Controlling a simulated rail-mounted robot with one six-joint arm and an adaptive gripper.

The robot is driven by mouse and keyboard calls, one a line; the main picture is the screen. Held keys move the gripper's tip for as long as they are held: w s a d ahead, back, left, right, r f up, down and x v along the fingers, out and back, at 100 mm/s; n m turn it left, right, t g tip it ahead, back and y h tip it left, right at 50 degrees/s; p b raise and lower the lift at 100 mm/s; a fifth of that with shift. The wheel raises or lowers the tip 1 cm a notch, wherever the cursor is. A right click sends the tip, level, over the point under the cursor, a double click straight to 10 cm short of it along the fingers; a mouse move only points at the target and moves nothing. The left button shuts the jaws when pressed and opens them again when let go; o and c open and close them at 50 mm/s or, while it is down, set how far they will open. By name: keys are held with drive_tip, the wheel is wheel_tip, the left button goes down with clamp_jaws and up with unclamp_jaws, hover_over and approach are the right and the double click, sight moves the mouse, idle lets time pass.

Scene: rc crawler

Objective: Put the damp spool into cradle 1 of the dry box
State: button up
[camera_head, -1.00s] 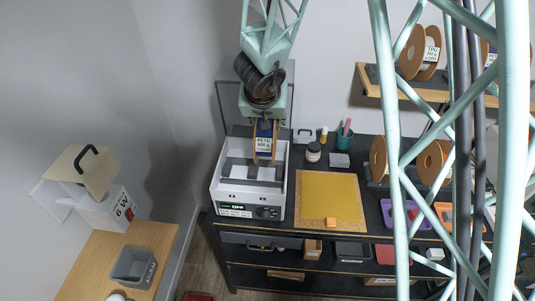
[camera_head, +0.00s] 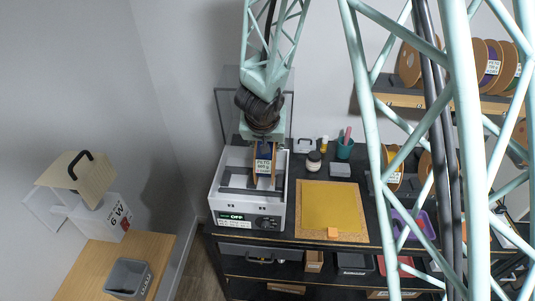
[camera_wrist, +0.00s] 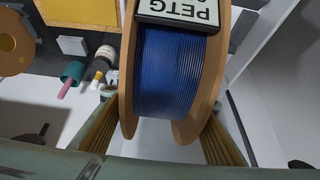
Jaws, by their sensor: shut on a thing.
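The damp spool (camera_head: 263,166) has tan flanges, blue filament and a white PETG label. It also shows large in the wrist view (camera_wrist: 175,75). My gripper (camera_head: 264,136) is shut on the spool from above, with a ridged finger at either side in the wrist view. The dry box (camera_head: 247,206) is white and open at the top, with a display reading OFF. The spool is upright at the right rear of the box opening, its lower part at about rim level. I cannot tell whether it touches a cradle or which one it is over.
The raised clear lid (camera_head: 228,112) stands behind the box. Shelved spools (camera_head: 490,62) are at the upper right.

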sight(266, 155)
drive_tip(key=shift+f, duration=0.1)
drive_tip(key=shift+f+b, duration=0.85)
drive_tip(key=shift+f, duration=1.2)
drive_tip(key=o, duration=1.3)
drive_tip(key=shift+r, duration=0.2)
drive_tip(key=shift+r, duration=0.25)
drive_tip(key=shift+p+v, duration=2)
drive_tip(key=shift+v, duration=3.9)
